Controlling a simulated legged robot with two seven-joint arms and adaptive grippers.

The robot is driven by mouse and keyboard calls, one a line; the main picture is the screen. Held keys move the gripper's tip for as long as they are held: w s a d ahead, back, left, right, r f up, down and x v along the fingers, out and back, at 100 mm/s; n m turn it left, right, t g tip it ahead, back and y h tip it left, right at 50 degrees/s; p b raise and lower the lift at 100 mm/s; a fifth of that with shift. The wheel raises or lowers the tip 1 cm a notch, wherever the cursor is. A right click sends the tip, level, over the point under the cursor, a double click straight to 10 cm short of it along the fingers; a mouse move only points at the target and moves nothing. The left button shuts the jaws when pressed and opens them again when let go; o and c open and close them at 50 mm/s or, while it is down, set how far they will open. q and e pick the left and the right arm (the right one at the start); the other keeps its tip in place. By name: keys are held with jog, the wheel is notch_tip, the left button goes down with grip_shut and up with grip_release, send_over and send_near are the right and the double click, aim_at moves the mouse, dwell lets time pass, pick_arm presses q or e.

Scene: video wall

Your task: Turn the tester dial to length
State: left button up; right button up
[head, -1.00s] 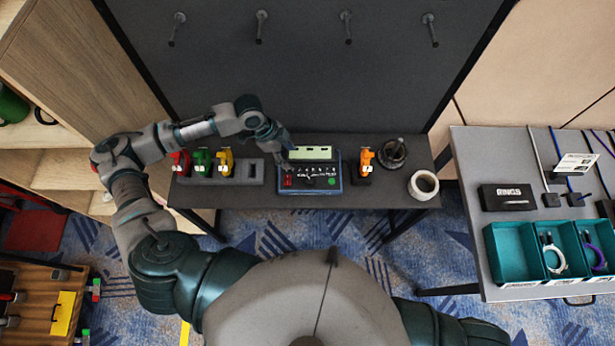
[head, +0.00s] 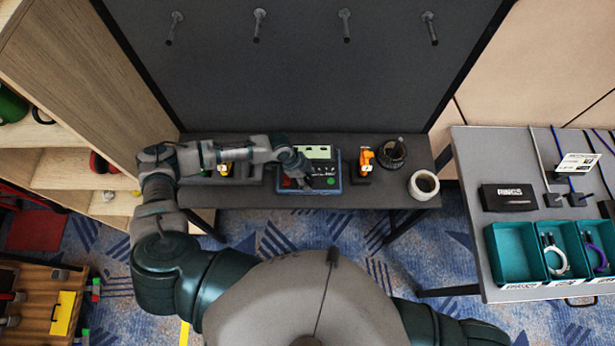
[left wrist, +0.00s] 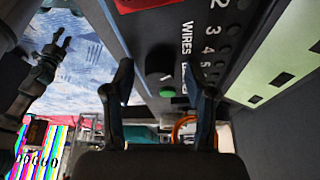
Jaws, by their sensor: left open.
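The tester (head: 335,188) is a blue-edged box with a dark panel and a pale green screen (head: 313,152), standing on the dark bench. My left gripper (head: 308,181) is over its front panel and hides part of it. In the left wrist view my left gripper (left wrist: 158,68) is open, with one finger on each side of a dark round dial (left wrist: 160,60). I cannot tell whether the fingers touch it. A green button (left wrist: 167,92), the word WIRES and a row of numbers show beside the dial. The dial's pointer setting is not readable.
An orange tool in a holder (head: 366,160), a dark round container (head: 391,154) and a white roll (head: 423,185) stand right of the tester. My left forearm partly covers the holders at left. A grey table with teal bins (head: 515,255) is at far right.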

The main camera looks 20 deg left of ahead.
pick_arm(q)
jog(key=shift+d, duration=0.1)
jog(key=shift+c, duration=0.3)
jog(key=c, duration=0.4)
grip_shut()
